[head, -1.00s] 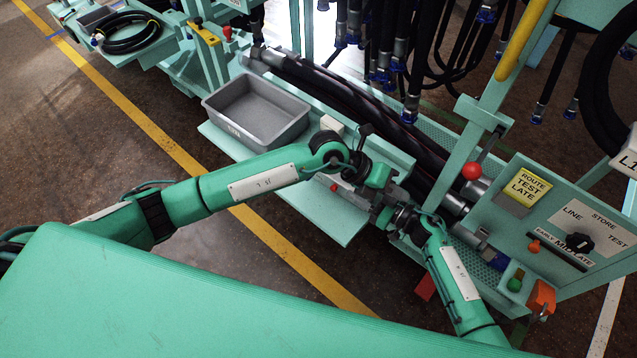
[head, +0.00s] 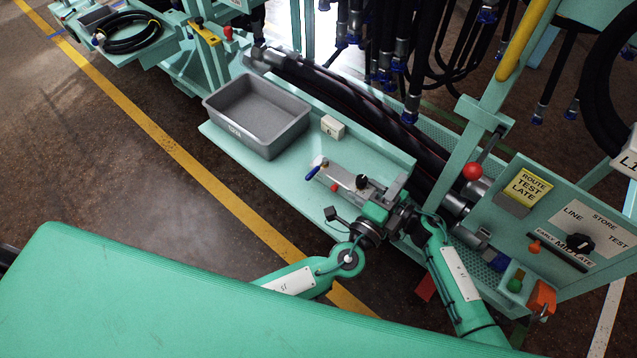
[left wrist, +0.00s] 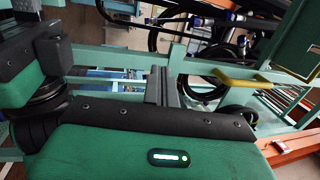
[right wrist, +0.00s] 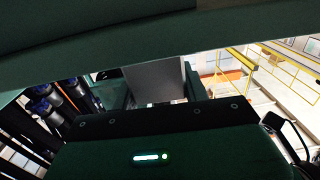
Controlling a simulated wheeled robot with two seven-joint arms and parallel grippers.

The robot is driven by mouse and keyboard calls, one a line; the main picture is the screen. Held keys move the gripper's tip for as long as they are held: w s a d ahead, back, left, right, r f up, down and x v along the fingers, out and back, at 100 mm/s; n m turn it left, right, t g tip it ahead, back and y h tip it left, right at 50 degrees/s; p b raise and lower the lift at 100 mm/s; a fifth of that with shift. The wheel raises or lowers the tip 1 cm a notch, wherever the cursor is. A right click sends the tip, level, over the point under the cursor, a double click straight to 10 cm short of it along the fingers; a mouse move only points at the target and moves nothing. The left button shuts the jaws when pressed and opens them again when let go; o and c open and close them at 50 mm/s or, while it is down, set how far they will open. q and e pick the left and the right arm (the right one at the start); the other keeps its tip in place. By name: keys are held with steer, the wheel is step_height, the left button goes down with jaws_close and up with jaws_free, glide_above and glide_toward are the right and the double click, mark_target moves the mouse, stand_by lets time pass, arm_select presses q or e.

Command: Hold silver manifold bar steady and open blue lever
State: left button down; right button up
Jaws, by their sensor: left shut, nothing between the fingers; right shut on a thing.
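The silver manifold bar (head: 343,176) sits on the mint shelf, with a red knob (head: 335,187) and a black knob (head: 361,181) on it. The blue lever (head: 313,172) is at the bar's left end and sticks out toward the lower left; nothing touches it. My right gripper (head: 372,196) is shut on the bar's right end, partly hidden behind my left gripper. A grey surface (right wrist: 155,75) fills its jaws in the right wrist view. My left gripper (head: 396,187) is shut and empty near the bar's right end; its closed fingers (left wrist: 160,85) show in the left wrist view.
A grey bin (head: 255,115) and a small white box (head: 333,126) stand on the mint shelf (head: 225,140). Thick black hoses run behind it. A control panel (head: 560,230) and a red ball-topped lever (head: 472,172) are at the right. Open floor lies at the left.

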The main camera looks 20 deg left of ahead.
arm_select(q)
steer(key=s+a+f+n+g+y, duration=0.3)
steer(key=s+a+f+n+y, duration=0.4)
steer(key=a+f+n+y, duration=0.2)
steer(key=a+y, duration=0.2)
steer(key=y, duration=0.2)
steer(key=shift+s+n+g, duration=0.3)
steer(key=shift+s+n, duration=0.1)
steer(key=shift+w, duration=0.1)
glide_toward(319, 170)
steer(key=w, duration=0.1)
steer(key=w+d, duration=0.1)
steer(key=w, duration=0.1)
steer(key=shift+w+f, duration=0.1)
steer(key=shift+w, duration=0.1)
steer(key=shift+w+a+f, duration=0.15)
steer(key=shift+w+a, duration=0.05)
steer(key=shift+a, duration=0.35)
steer(key=shift+w+a+f, duration=0.15)
steer(key=shift+a, duration=0.4)
steer(key=shift+w+a+f, duration=0.1)
steer(key=shift+w+a, duration=0.15)
steer(key=shift+a, duration=0.25)
steer(key=shift+a, duration=0.15)
